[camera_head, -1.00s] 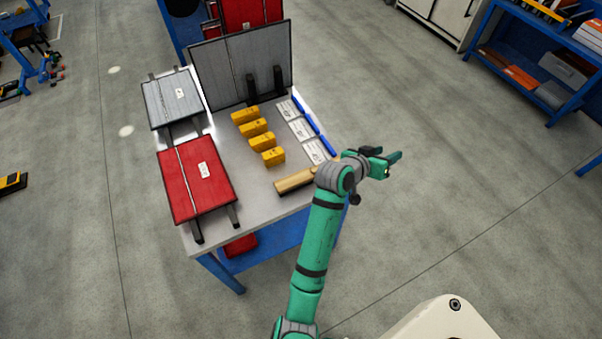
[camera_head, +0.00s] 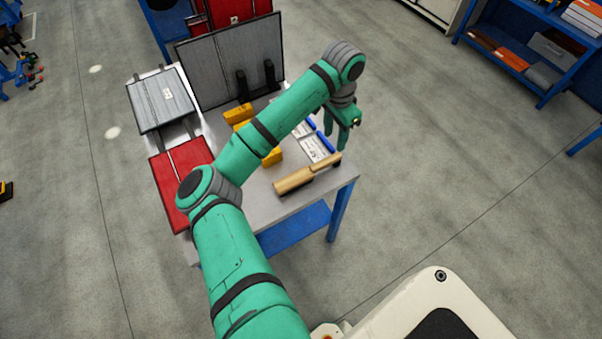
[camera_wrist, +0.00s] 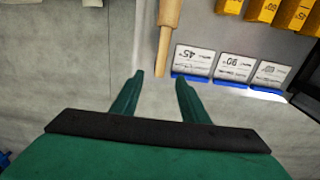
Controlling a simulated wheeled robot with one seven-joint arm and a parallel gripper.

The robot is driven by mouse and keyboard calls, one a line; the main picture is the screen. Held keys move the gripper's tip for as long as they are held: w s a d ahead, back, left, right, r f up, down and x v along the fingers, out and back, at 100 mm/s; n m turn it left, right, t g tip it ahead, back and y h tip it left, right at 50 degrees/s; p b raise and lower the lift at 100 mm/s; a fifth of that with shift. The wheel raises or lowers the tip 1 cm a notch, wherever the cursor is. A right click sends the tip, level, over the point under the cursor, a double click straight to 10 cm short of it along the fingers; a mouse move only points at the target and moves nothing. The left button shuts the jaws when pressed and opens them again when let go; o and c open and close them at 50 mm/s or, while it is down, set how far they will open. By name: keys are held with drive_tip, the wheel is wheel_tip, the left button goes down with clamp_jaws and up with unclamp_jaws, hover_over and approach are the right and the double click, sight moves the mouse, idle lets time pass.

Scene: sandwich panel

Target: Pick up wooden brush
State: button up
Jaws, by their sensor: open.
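The wooden brush (camera_head: 305,175) lies near the front right edge of the grey work table (camera_head: 345,175), its handle pointing right. In the wrist view its pale handle (camera_wrist: 166,38) enters from the top, and the rest is cut off. My gripper (camera_head: 343,143) points down by the table's right edge, above and beyond the handle's end. In the wrist view my gripper (camera_wrist: 158,82) has its two green fingers spread apart with nothing between them. The handle's tip appears ahead of the gap, and I cannot tell the height between them.
Yellow blocks (camera_wrist: 262,10) and white cards with blue holders (camera_head: 313,150) stand close to the brush. A red panel (camera_head: 170,165), a grey panel (camera_head: 160,100) and a large upright dark panel (camera_head: 230,62) fill the table's left and back.

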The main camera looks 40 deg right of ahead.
hover_over(330, 159)
drive_tip(key=f, duration=0.5)
drive_tip(key=shift+w+f, duration=0.25)
drive_tip(key=shift+f, duration=0.15)
drive_tip(key=f, duration=0.3)
drive_tip(key=shift+s+f, duration=0.2)
drive_tip(key=shift+s, duration=0.05)
drive_tip(key=shift+f, duration=0.6)
drive_tip(key=shift+w+f, duration=0.15)
drive_tip(key=shift+f, duration=0.1)
drive_tip(key=shift+a, duration=0.1)
clamp_jaws()
